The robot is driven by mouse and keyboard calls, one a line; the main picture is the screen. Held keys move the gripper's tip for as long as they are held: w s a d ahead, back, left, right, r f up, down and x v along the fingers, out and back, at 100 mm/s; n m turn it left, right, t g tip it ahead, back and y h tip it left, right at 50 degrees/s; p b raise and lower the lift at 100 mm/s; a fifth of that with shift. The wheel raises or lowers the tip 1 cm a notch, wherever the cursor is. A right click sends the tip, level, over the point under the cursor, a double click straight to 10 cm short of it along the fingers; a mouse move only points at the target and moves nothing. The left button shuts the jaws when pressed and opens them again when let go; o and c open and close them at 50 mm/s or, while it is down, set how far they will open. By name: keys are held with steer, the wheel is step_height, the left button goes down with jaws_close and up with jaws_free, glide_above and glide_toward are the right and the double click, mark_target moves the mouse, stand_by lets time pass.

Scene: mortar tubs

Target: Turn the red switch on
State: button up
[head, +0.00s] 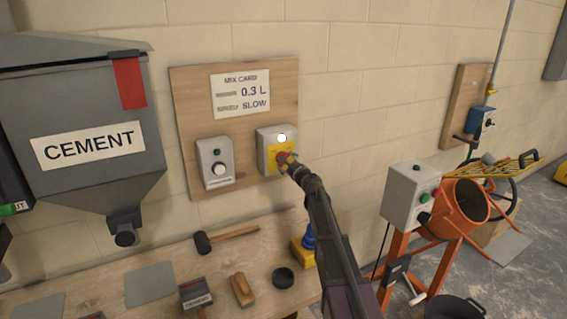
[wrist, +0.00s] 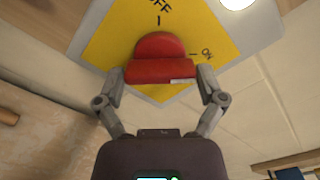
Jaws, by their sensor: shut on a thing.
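The red switch (wrist: 158,58) is a round red knob with a thick grip bar on a yellow plate (wrist: 112,40). In the wrist view OFF is printed above it and ON at its right. The bar lies nearly level across that view, with a white mark near its right end. My gripper (wrist: 162,82) is shut on the bar, one finger at each end. In the head view my gripper (head: 287,161) is at the grey switch box (head: 264,142) on the wooden wall board and mostly covers the switch. A round white lamp (head: 282,138) sits above it.
A grey dial box (head: 216,163) is left of the switch box, under the mix card (head: 240,95). The cement hopper (head: 85,130) hangs further left. A mallet (head: 225,239) and other tools lie on the bench below. An orange mixer (head: 450,215) stands at right.

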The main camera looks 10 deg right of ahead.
steer(key=shift+s+f+m, duration=0.1)
steer(key=shift+s+m, duration=0.1)
steer(key=shift+m, duration=0.1)
steer(key=o, duration=0.8)
steer(key=shift+w, duration=0.1)
steer(key=v, duration=1.2)
